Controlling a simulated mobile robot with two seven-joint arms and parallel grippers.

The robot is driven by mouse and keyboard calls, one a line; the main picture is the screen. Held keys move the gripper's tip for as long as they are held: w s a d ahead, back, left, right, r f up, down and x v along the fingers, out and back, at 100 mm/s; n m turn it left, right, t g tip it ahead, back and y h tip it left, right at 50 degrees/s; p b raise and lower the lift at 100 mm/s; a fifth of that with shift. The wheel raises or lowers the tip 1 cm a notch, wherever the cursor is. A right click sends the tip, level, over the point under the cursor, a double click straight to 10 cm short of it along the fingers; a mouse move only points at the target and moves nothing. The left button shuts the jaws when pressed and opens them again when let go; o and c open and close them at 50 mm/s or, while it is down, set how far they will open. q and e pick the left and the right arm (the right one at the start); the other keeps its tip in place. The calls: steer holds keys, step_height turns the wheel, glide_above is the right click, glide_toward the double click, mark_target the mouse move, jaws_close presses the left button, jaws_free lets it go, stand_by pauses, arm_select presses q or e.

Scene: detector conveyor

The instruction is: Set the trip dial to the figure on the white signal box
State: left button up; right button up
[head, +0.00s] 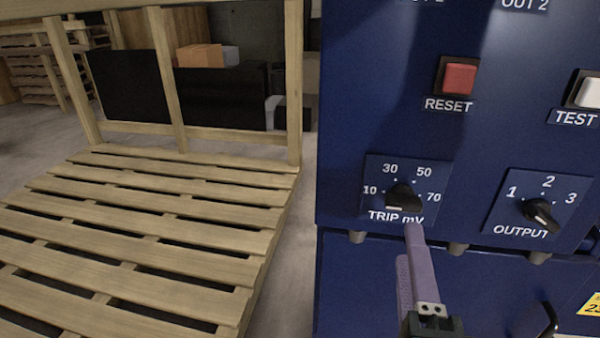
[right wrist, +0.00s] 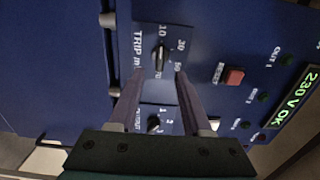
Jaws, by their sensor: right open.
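The trip dial (head: 403,197) is a black knob on the blue panel, labelled TRIP mV, with figures 10, 30, 50 and 70 around it. It also shows in the right wrist view (right wrist: 159,58), its grip bar lying roughly along the line from 10 to 70; I cannot tell which end is the pointer. My right gripper (head: 409,243) is open just below and in front of the dial. In the right wrist view its two fingers (right wrist: 158,72) are apart and empty, with the dial ahead between them. The white signal box is not in view. My left gripper is not in view.
The output dial (head: 541,214), with figures 1 to 3, sits right of the trip dial. Above are a red RESET button (head: 459,78) and a white TEST button (head: 590,92). A green display (right wrist: 296,97) reads 230 V OK. A wooden pallet structure (head: 150,200) stands left of the panel.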

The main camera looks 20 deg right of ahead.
mark_target(404, 209)
steer(key=x, duration=0.8)
steer(key=shift+s+d, duration=0.1)
steer(key=shift+d, duration=0.05)
jaws_close()
